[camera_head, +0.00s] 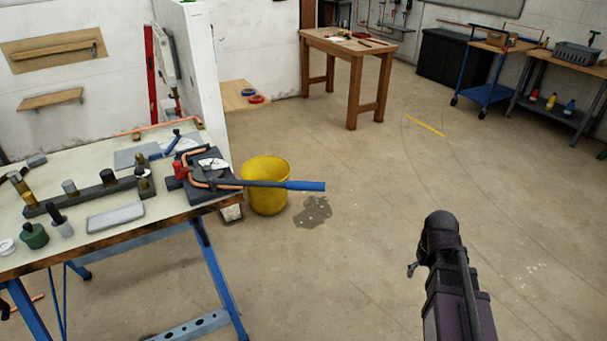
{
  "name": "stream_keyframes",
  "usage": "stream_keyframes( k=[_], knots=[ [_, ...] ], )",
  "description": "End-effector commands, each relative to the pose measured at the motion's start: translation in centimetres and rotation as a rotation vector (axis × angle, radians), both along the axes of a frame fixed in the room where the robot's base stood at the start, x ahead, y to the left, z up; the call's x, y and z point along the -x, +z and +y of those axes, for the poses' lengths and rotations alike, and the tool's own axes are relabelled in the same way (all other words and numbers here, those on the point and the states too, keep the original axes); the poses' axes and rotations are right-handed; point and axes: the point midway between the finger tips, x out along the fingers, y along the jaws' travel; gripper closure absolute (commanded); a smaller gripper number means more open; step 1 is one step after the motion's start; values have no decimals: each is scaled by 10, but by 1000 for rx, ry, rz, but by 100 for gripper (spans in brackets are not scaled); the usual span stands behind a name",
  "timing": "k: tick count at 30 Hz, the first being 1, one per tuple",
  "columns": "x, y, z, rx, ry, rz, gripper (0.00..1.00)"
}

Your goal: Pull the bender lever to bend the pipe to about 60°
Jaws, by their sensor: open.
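The pipe bender (208,163) is a dark tool at the right end of the workbench. Its long lever (260,184) sticks out to the right past the bench edge, roughly level in the picture, and ends in a blue grip (305,185). A copper pipe (187,158) lies in the bender; its exact bend angle is hard to tell from here. My gripper (412,270) shows only as a small dark tip left of my arm, mostly hidden behind it. It is open, well right of and below the blue grip, and apart from it.
The workbench (90,165) carries several fittings, a grey bar and another copper pipe (160,128). A yellow bucket (265,195) stands on the floor behind the lever, beside a dark wet patch (313,211). A wooden table (345,48) stands farther back. The middle floor is clear.

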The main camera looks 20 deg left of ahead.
Motion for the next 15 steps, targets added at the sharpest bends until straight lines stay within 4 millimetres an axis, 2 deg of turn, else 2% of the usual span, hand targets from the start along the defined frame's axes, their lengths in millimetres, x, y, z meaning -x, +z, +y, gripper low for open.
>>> stream_keyframes(
  k=[1, 8, 15],
  knots=[
    [-12, 22, 15, 3, 62, -6, 24],
    [-43, 68, 73, 18, 337, -34, 24],
    [-68, 115, 141, 38, 623, -61, 24]
  ],
)
